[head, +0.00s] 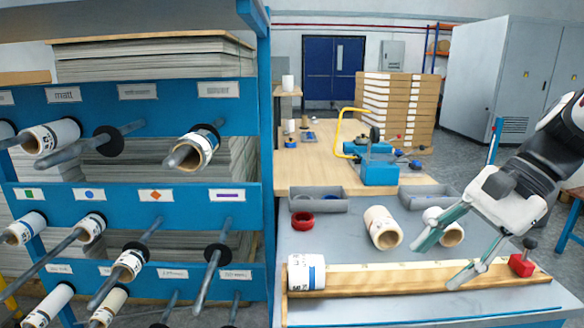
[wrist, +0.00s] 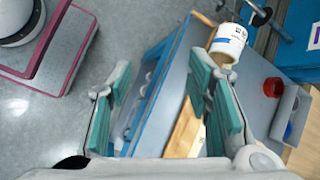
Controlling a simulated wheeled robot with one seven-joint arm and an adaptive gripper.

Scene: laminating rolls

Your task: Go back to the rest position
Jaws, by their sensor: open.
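My gripper (head: 447,262) is at the right in the head view, above the right part of the grey-topped table. Its fingers are spread and hold nothing. In the wrist view its two teal-padded fingers (wrist: 165,110) stand wide apart, with the floor and the table's blue side between them. A white roll (head: 306,272) rests at the left end of the wooden trough (head: 400,278); it also shows in the wrist view (wrist: 228,45). Another roll (head: 382,228) lies on the table behind the trough. A third roll (head: 453,235) lies partly hidden behind my gripper.
A blue rack (head: 140,200) with rolls on pegs stands at the left. Grey bins (head: 318,203), a red ring (head: 302,220) and a blue device with a yellow handle (head: 377,168) are at the back. A red knob (head: 521,264) sits at the trough's right end.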

